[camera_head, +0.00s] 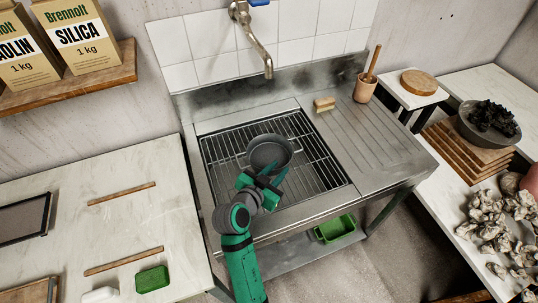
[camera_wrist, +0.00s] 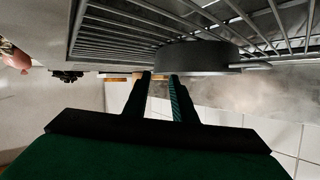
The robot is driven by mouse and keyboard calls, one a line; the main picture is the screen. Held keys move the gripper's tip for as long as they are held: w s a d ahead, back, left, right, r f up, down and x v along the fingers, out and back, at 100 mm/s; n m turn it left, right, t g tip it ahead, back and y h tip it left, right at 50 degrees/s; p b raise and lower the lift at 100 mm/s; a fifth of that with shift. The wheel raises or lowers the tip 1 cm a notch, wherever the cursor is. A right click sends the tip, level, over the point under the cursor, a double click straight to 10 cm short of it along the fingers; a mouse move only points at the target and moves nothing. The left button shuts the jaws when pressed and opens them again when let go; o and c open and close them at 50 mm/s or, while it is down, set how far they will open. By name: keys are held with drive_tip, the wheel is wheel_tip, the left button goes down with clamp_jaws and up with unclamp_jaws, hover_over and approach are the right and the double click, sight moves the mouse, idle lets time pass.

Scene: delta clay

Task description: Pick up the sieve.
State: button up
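The sieve (camera_head: 268,153) is a dark grey round pan-like thing with small side lugs. It rests on the wire grate over the sink basin. In the wrist view the sieve (camera_wrist: 205,57) shows side-on, beyond my fingertips. My gripper (camera_head: 267,180) is at the sieve's near side in the head view. In the wrist view my gripper (camera_wrist: 160,75) has its two dark fingers apart, with a clear gap between them. The fingertips overlap the sieve's near edge in the picture; I cannot tell whether they touch it.
The sink grate (camera_head: 318,172) has bare bars around the sieve. A tap (camera_head: 257,45) hangs over the back. A tan block (camera_head: 324,104) and a cup with a wooden handle (camera_head: 365,88) stand on the drainboard (camera_head: 375,145). A green tub (camera_head: 335,228) sits below.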

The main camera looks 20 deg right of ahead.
sight(287, 164)
drive_tip(key=x, duration=0.4)
drive_tip(key=shift+s+d, duration=0.15)
drive_tip(key=shift+d, duration=0.35)
drive_tip(key=shift+w+d+f, duration=0.15)
drive_tip(key=shift+w+f, duration=0.05)
drive_tip(key=shift+d, duration=0.1)
clamp_jaws()
